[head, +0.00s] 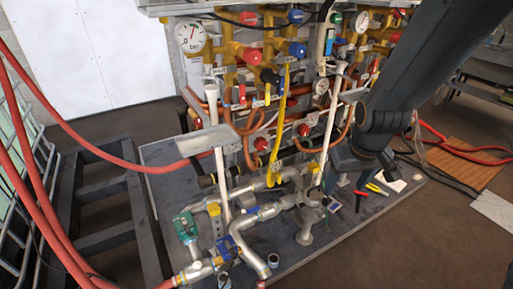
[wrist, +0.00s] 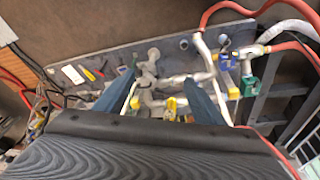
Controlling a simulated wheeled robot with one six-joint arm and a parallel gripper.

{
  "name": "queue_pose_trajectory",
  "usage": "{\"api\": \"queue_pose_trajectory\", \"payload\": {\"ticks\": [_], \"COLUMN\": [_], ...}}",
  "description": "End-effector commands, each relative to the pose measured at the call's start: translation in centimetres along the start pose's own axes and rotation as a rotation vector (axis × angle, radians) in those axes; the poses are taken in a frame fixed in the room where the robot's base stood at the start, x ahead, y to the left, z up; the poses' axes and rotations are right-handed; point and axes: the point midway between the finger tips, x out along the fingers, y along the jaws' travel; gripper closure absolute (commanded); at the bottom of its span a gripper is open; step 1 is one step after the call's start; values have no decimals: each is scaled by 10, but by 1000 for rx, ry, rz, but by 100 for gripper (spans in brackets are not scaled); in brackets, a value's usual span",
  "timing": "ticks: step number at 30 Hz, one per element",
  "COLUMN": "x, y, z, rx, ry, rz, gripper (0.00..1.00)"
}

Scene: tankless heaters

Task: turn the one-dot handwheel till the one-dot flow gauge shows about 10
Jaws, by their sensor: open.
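Which handwheel and gauge carry one dot cannot be told; no dots are legible. In the head view, round red knobs (head: 252,56) and blue knobs (head: 297,49) sit on the yellow pipework. A large white dial gauge (head: 190,37) marked bar is at upper left. Smaller dials show at upper right (head: 361,22) and centre right (head: 321,87); their readings are too small to tell. My gripper (wrist: 160,80) is open in the wrist view, its two dark fingers apart over silver pipes below, with no handwheel clearly between them. The head view does not show its fingers clearly.
Silver floor pipes (head: 243,245) with a green valve body (head: 186,227) lie on a grey base plate (head: 315,245). Red hoses (head: 85,140) run at left beside a dark frame (head: 100,195). Loose tools (head: 376,189) lie at the plate's right. Bare floor (head: 425,245) is at lower right.

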Motion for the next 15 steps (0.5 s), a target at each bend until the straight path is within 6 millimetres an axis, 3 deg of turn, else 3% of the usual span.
{"api": "queue_pose_trajectory", "payload": {"ticks": [1, 6, 12, 15], "x": [22, 75, 127, 149], "y": [1, -4, -27, -46], "z": [-24, -108, -190, -222], "rx": [-55, -260, -484, -585], "ry": [56, 290, 575, 722], "rz": [8, 40, 74, 89], "gripper": [37, 37, 37, 37]}}
